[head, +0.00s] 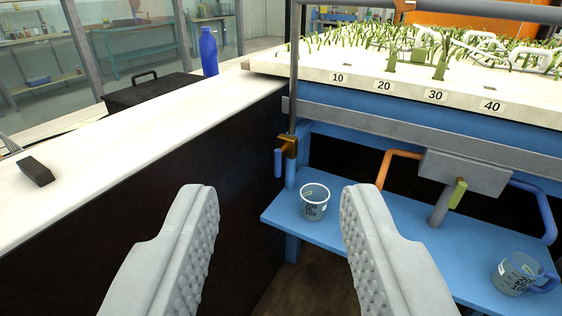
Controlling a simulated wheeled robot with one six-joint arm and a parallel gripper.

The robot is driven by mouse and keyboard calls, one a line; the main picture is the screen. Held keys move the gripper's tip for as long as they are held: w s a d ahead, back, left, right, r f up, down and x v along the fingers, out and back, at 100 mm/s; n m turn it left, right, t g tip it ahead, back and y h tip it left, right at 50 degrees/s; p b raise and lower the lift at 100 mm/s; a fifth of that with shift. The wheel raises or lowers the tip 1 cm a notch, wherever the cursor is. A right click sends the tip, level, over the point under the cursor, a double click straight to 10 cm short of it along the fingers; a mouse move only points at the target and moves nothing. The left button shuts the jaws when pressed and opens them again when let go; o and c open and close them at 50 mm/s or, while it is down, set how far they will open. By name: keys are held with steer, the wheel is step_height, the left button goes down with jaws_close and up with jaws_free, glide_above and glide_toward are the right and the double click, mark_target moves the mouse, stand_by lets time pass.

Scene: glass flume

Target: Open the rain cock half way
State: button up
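A brass cock (288,146) sits on the thin upright pipe (294,70) at the left corner of the blue frame. Its short blue lever (278,163) hangs straight down, in line with the pipe. A second fitting with a green lever (458,193) is on a grey pipe under the grey box at the right. No label shows which is the rain cock. My gripper (279,200) is open and empty, its ridged grey fingers wide apart. The brass cock shows above and between the fingertips, apart from them.
A measuring cup (314,202) and a jug (515,272) stand on the blue shelf (390,245). The planted tray (350,87) with number labels is above. A white counter (120,150) at left holds a black block (36,171) and blue bottle (208,52).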

steer(key=w+f, duration=0.5)
steer(key=w, duration=0.4)
steer(key=y, duration=0.1)
glide_toward(278, 166)
steer(key=shift+n, duration=0.4)
steer(key=w, duration=0.8)
steer(key=shift+w+a+f, duration=0.15)
steer(key=shift+w+a, duration=0.1)
steer(key=shift+w, duration=0.05)
jaws_close()
